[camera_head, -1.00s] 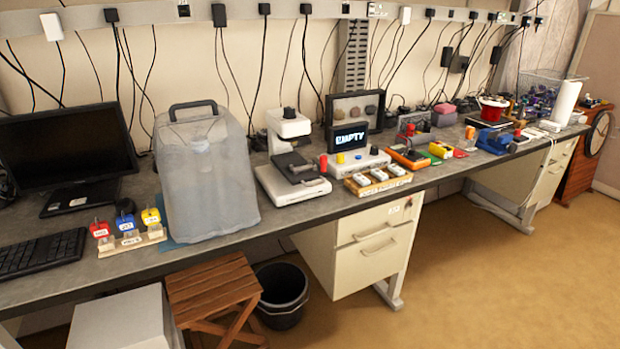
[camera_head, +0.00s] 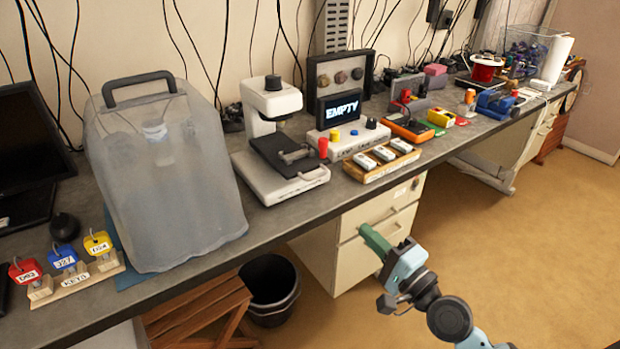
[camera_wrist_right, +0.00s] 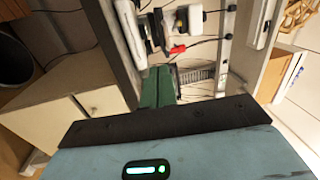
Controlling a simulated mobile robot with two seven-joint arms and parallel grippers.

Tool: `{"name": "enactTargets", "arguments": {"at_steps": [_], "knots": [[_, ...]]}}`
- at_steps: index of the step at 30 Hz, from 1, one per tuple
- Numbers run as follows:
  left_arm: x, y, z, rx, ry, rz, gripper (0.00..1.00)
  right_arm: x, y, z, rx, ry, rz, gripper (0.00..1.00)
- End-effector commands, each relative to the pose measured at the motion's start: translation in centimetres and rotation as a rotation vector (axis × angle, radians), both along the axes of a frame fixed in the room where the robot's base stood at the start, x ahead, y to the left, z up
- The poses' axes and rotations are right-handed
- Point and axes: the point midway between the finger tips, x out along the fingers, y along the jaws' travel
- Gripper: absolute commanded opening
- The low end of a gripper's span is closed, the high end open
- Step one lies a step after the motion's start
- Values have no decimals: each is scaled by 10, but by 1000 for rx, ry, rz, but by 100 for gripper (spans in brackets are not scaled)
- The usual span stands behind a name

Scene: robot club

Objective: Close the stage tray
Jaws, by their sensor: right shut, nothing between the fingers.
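The stage tray (camera_head: 287,154) is a black plate with a small metal part on it. It sticks out at the front of a white microscope-like machine (camera_head: 272,103), above the machine's white base (camera_head: 280,182), on the grey bench. My right gripper (camera_head: 364,228) has green fingers that are shut and empty. It is in front of the bench, by the drawer cabinet, below and to the right of the tray, apart from it. The green fingers also show in the right wrist view (camera_wrist_right: 158,84). My left gripper is not in view.
A control box with an "EMPTY" screen (camera_head: 340,109) and a red button (camera_head: 323,148) stands right of the machine. A wooden rack (camera_head: 383,163) lies before it. A translucent covered box (camera_head: 165,180) stands left. The drawer cabinet (camera_head: 350,250) is under the bench.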

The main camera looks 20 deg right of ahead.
Motion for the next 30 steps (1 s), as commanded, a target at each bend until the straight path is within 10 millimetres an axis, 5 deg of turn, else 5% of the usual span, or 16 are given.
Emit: {"name": "enactTargets", "arguments": {"at_steps": [13, 30], "knots": [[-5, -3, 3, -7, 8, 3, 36, 17, 4, 15, 45, -13, 8, 0], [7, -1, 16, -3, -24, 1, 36, 109, 40, 30, 44, -11, 9, 0]]}}
